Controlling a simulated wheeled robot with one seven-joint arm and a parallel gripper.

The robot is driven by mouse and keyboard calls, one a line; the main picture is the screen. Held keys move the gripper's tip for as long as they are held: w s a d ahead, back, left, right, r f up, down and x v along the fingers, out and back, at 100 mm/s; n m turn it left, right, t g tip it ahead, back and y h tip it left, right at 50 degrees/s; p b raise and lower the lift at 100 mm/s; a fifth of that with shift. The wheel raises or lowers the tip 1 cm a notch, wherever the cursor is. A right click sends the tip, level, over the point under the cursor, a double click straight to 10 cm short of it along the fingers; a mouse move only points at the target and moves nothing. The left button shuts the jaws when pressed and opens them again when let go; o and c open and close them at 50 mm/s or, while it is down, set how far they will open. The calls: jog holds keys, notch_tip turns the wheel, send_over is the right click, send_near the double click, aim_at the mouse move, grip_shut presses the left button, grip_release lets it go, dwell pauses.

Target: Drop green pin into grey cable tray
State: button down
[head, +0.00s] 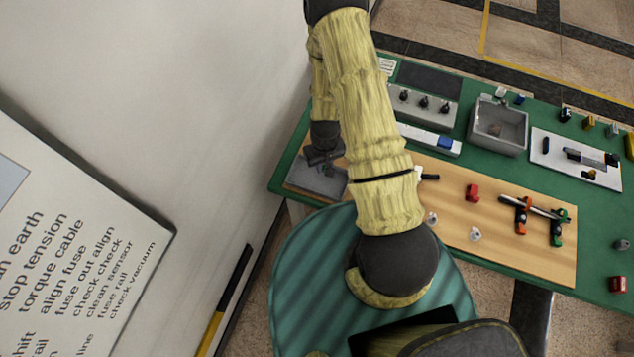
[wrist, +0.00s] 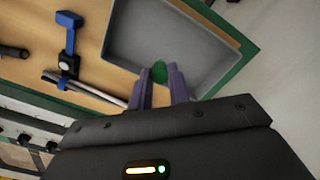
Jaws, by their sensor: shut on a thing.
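The green pin (wrist: 159,71) is held between the two purple-grey fingers of my gripper (wrist: 160,80) in the wrist view. Its rounded green end shows at the fingertips; the rest of it is hidden. The grey cable tray (wrist: 201,54) is a shallow, empty-looking rectangle with a raised rim, and the fingertips and pin appear over its inside. In the head view my gripper (head: 324,158) is at the far left end of the table, over the grey tray (head: 304,177), partly covering it. The pin cannot be made out there. The height above the tray floor is unclear.
A blue clamp (wrist: 69,45) with a rod stands on the wooden board beside the tray. In the head view the board (head: 450,240) holds a red block (head: 472,193), an orange clamp (head: 521,216) and a green clamp (head: 557,228). A grey bin (head: 498,140) stands behind. A wall is at left.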

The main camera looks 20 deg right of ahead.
jog(key=shift+f+b, duration=0.45)
jog(key=shift+f, duration=0.7)
jog(key=c, duration=1.2)
grip_release()
jog(key=shift+c, duration=0.2)
jog(key=shift+r, duration=0.1)
notch_tip(320, 180, up, 17)
jog(key=b, duration=0.3)
jog(key=shift+r, duration=0.15)
